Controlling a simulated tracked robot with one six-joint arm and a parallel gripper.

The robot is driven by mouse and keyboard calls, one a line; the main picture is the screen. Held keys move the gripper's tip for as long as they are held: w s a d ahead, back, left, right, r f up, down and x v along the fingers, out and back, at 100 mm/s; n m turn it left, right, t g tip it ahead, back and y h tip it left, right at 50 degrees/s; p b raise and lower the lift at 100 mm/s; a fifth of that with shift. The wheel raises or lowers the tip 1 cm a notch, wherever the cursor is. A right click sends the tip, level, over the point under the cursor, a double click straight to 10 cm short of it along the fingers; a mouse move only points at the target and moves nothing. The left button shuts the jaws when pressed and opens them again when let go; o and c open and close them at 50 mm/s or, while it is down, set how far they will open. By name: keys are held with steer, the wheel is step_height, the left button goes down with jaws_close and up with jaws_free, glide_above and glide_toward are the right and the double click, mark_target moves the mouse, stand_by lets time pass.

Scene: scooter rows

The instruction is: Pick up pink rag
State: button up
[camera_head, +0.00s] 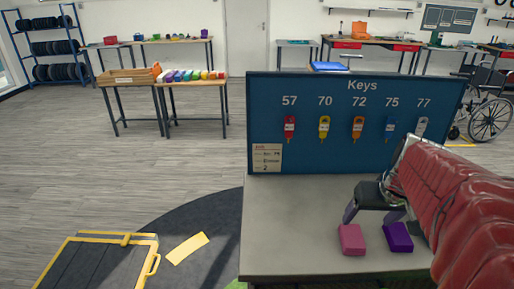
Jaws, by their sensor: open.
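The pink rag (351,240) is a small folded block lying on the grey table near its front. A purple rag (398,237) lies just to its right, with a narrow gap between them. My gripper (376,217) hangs over the table behind the two rags, its two fingers spread apart and pointing down. Nothing shows between the fingers. One finger is behind the pink rag and the other is behind the purple rag in the picture. I cannot tell how high the fingertips are above the table.
The blue Keys board (360,153) stands along the table's back edge with several coloured keys. The grey table (290,225) is clear on its left. A yellow-edged platform (98,262) is on the floor at left. A wheelchair (488,115) stands at the back right.

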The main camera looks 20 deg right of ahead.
glide_above(353, 236)
steer(key=s+a, duration=0.1)
steer(key=s, duration=0.1)
step_height(353, 236, down, 8)
steer(key=shift+s+a, duration=0.1)
steer(key=shift+a, duration=0.05)
stand_by(0.4)
steer(key=shift+d+x, duration=0.15)
steer(key=shift+x, duration=1.15)
steer(key=shift+d+x, duration=0.1)
steer(key=shift+x, duration=1.15)
steer(key=shift+f, duration=0.25)
steer(key=c, duration=1.1)
steer(key=shift+r, duration=0.1)
steer(key=shift+c, duration=0.2)
